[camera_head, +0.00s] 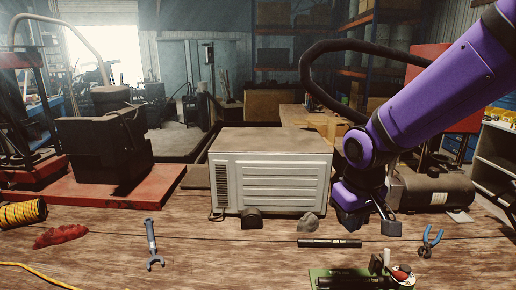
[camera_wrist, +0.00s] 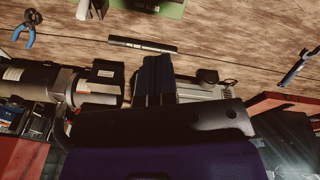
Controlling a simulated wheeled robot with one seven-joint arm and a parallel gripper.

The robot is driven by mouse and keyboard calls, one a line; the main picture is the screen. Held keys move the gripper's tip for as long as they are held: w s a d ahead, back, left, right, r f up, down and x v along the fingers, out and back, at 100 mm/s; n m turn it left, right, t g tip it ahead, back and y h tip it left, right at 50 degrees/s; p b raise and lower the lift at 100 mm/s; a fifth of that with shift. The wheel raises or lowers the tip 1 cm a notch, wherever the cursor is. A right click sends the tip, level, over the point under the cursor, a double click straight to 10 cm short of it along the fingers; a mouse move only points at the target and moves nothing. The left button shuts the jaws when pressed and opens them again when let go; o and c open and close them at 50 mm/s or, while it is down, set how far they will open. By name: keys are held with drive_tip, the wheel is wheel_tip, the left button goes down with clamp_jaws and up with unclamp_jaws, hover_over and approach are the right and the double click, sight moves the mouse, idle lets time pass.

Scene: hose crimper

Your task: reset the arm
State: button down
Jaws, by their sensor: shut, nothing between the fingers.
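My purple arm reaches in from the upper right in the camera_head view. My gripper (camera_head: 350,222) points down over the wooden workbench (camera_head: 200,255), just right of the white ribbed metal box (camera_head: 272,183). I cannot tell its exact height above the bench. In the camera_wrist view the two dark fingers of my gripper (camera_wrist: 157,60) lie side by side, shut with nothing between them. The black rod (camera_wrist: 143,45) shows beyond the fingertips, apart from them.
The black rod (camera_head: 329,243), blue pliers (camera_head: 430,241), wrench (camera_head: 152,245), red rag (camera_head: 61,235) and green board (camera_head: 330,280) lie on the bench. A cylindrical machine (camera_head: 432,190) stands right of my gripper. The bench's front middle is mostly clear.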

drive_tip(key=s+d+r+m+t, duration=0.3)
drive_tip(key=s+d+r, duration=0.8)
drive_tip(key=s, duration=0.5)
wheel_tip(320, 180, up, 2)
drive_tip(key=shift+r+m+t, duration=0.25)
drive_tip(key=shift+m+t, duration=0.05)
drive_tip(key=shift+m, duration=0.1)
